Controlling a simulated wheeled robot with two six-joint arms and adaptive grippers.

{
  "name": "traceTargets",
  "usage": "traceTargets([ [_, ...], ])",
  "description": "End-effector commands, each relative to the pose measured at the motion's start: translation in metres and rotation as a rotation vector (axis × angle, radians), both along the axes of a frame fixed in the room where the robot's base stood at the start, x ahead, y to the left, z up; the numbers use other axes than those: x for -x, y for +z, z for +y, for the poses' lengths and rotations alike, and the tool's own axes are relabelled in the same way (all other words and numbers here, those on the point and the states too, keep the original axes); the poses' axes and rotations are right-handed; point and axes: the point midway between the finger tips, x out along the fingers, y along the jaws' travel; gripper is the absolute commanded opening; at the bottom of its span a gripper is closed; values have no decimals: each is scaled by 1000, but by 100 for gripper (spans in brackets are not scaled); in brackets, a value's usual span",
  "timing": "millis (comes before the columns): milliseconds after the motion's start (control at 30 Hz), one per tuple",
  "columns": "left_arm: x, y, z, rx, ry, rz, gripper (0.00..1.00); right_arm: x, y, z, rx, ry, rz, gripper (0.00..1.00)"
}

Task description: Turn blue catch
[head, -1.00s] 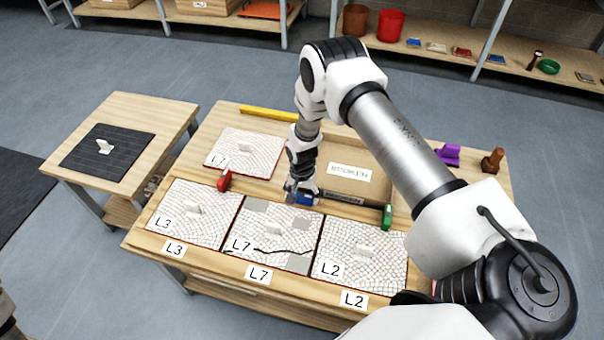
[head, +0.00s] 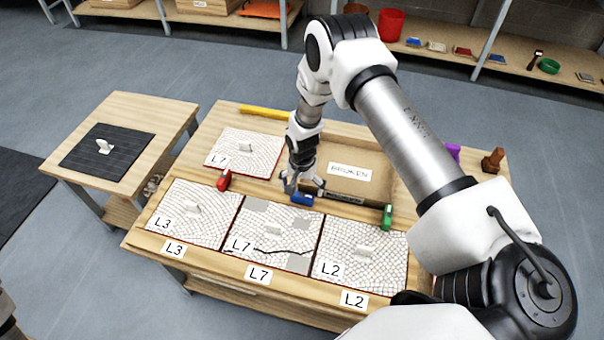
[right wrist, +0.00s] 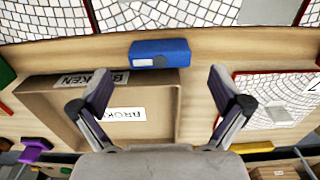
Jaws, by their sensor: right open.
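The blue catch (head: 302,199) sits on the table edge strip behind the cracked middle panel L7 (head: 262,226). It lies lengthwise along the panel's back edge. In the right wrist view the blue catch (right wrist: 160,54) is at upper middle, beyond and between the fingertips. My right gripper (head: 304,188) is open and empty, just above and behind the catch, apart from it. The gripper's two fingers show wide apart in the right wrist view (right wrist: 160,85). My left gripper is not in view.
A red catch (head: 224,180) and a green catch (head: 387,217) stand on either side. Panels L3 (head: 192,212) and L2 (head: 360,258) flank the middle one. A spare L7 panel (head: 228,150) lies behind. A box marked BROKEN (head: 372,160) stands close behind the gripper.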

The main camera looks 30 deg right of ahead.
Motion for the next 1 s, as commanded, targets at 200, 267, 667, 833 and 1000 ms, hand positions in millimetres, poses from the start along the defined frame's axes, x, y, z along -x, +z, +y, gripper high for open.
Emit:
traceTargets([
  [200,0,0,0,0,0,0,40,-1,57,0,0,0,-4,100],
  [267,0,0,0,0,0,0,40,-1,67,0,0,-1,-3,100],
  [667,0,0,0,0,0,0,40,0,80,0,1,0,-1,100],
  [833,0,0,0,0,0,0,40,0,80,0,1,0,-1,100],
  [1000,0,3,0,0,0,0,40,11,68,3,4,10,32,100],
])
